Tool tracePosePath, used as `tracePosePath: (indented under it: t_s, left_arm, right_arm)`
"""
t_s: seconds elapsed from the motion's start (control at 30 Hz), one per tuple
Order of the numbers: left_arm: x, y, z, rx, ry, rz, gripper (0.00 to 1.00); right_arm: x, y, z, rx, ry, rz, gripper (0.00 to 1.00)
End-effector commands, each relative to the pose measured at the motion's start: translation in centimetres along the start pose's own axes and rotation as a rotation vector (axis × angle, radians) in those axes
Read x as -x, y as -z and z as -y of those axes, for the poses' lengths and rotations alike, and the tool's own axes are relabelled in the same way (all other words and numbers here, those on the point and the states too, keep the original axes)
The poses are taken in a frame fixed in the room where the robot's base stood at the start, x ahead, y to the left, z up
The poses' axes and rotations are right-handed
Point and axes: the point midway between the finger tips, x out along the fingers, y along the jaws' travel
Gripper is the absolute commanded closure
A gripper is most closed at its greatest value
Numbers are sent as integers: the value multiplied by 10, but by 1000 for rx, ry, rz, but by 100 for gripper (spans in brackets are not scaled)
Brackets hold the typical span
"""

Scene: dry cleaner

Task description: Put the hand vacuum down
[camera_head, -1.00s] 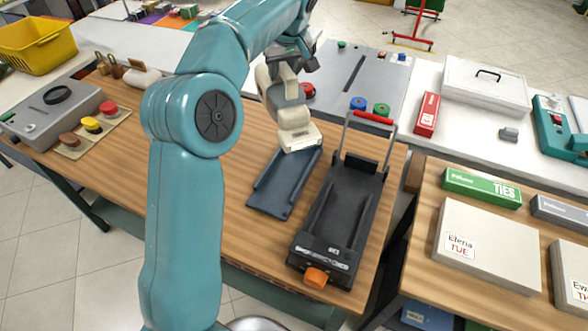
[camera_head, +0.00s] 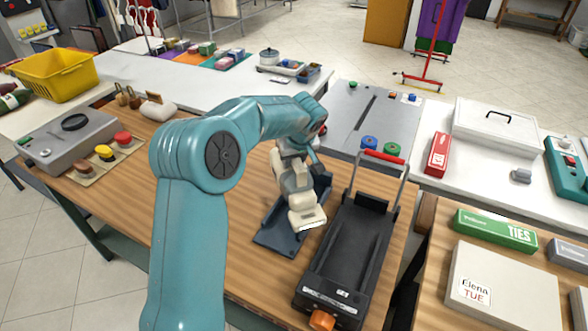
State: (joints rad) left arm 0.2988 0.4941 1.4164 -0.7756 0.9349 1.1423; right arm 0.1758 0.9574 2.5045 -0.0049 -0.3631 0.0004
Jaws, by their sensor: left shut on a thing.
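The cream hand vacuum (camera_head: 296,190) is in my left gripper (camera_head: 298,148), which is shut on its upper end. The vacuum hangs over the dark blue-grey tray (camera_head: 274,236) on the wooden table, its nozzle end toward the tray's right front part. I cannot tell whether it touches the tray. My left arm comes in from the left and hides part of the table. My right gripper is not in view.
A black cradle-like device (camera_head: 348,250) with a red-gripped handle and orange knob stands close to the right of the tray. A grey box (camera_head: 68,138) and coloured knobs (camera_head: 104,152) lie at the left. Bare wood (camera_head: 240,190) shows left of the tray.

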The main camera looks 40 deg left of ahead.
Motion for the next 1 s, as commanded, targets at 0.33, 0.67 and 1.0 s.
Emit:
tracePosePath:
  t_s: [0.33, 0.67, 1.0]
  left_arm:
    - [-34, -14, -1, -1, -1, 0, 100]
    - [-37, -16, -1, -1, -1, -1, 100]
    - [-37, -16, 0, -2, 2, 3, 42]
  right_arm:
    - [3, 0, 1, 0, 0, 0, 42]
    - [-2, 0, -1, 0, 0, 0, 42]
    - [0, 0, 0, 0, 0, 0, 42]
